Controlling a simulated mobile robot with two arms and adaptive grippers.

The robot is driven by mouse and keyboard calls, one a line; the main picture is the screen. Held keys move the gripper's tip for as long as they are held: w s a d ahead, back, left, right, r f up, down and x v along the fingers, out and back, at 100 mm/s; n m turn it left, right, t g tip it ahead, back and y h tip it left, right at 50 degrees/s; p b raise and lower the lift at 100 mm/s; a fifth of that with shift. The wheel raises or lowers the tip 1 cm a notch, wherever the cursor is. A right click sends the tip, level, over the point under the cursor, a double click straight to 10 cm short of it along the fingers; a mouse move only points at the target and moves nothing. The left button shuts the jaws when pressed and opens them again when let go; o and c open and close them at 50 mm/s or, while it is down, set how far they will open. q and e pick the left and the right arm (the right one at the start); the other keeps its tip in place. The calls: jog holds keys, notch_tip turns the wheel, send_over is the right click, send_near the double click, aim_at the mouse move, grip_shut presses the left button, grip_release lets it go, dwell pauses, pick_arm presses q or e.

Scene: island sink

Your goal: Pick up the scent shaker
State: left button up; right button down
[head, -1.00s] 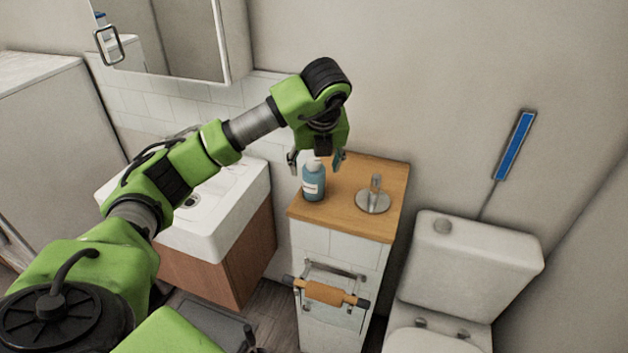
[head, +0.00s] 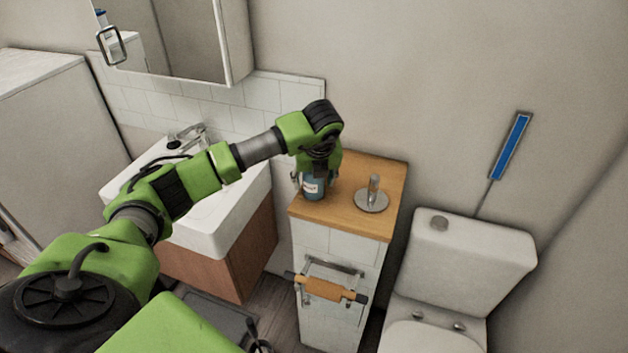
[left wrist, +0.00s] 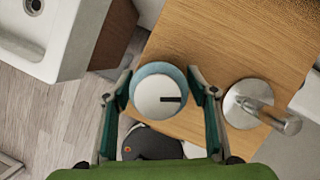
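The scent shaker looks to be the small blue bottle (head: 313,187) with a white label, upright on the wooden cabinet top (head: 343,213). In the left wrist view I see the bottle (left wrist: 160,90) from above, with its round white cap. My left gripper (head: 315,180) points down over the bottle in the head view. In the left wrist view the gripper (left wrist: 160,96) is open, with one finger on each side of the bottle. I cannot tell whether the fingers touch it. The gripper hides the bottle's top in the head view. My right gripper is not in view.
A metal stand (head: 372,196) with an upright post is close to the right of the bottle. A white sink (head: 225,215) with a faucet is to the left. A toilet (head: 465,260) is to the right. A towel rail (head: 328,288) sticks out from the cabinet front.

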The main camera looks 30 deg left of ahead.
pick_arm(q)
jog(key=c, duration=0.8)
jog(key=shift+c, duration=0.2)
jog(key=shift+r, duration=0.15)
